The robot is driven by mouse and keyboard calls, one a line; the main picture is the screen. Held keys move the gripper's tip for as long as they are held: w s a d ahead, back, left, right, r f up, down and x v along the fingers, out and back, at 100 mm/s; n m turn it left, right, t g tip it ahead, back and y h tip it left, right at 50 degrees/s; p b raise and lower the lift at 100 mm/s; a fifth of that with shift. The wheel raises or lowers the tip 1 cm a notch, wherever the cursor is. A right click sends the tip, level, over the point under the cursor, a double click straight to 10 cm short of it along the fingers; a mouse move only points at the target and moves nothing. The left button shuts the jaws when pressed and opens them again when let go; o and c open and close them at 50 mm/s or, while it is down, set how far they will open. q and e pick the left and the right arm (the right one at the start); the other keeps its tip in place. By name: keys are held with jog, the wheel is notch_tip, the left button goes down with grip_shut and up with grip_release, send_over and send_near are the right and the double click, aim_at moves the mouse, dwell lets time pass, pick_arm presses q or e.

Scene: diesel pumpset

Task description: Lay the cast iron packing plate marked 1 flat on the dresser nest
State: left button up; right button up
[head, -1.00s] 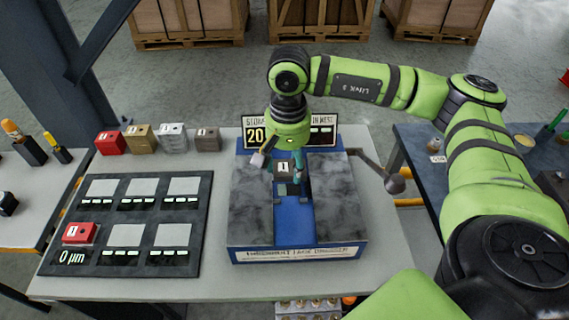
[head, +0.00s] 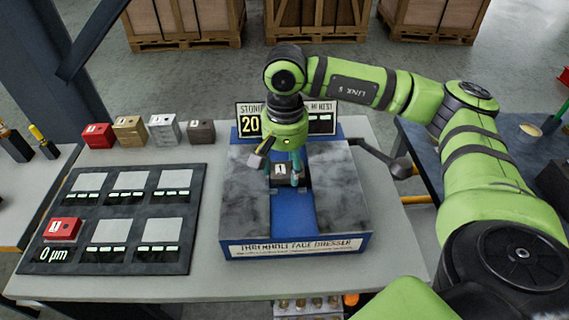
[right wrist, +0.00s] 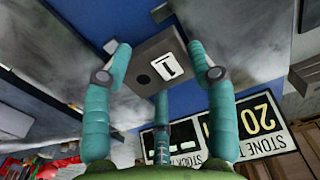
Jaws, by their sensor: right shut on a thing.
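The dark grey cast iron packing plate (head: 280,170), with a white label reading 1, is in my right gripper (head: 283,175). In the right wrist view the plate (right wrist: 152,66) lies between the fingers, label and one round dark hole showing. The threshold face dresser (head: 342,205) has two mottled grey slabs with a blue channel (head: 293,215) between them. The plate is over the back part of this channel; I cannot tell whether it touches the nest, which it mostly hides. My left gripper is not in view.
Red (head: 98,135), brass (head: 129,129), silver (head: 164,129) and dark grey (head: 201,132) blocks stand left of the dresser. A black board (head: 110,218) holds a red block (head: 64,229) beside 0 µm. A lever with a ball (head: 401,168) sticks out right. A sign (head: 250,124) reads 20.

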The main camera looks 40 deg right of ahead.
jog(key=shift+r+b, duration=0.1)
jog(key=shift+b, duration=0.4)
dwell(1.0)
jog(key=shift+f, duration=0.25)
jog(key=shift+f+b, duration=0.45)
jog(key=shift+b, duration=0.3)
jog(key=shift+f, duration=0.1)
jog(key=o, duration=1.6)
jog(key=shift+o, duration=0.2)
jog(key=shift+s, duration=0.1)
notch_tip(320, 180, up, 12)
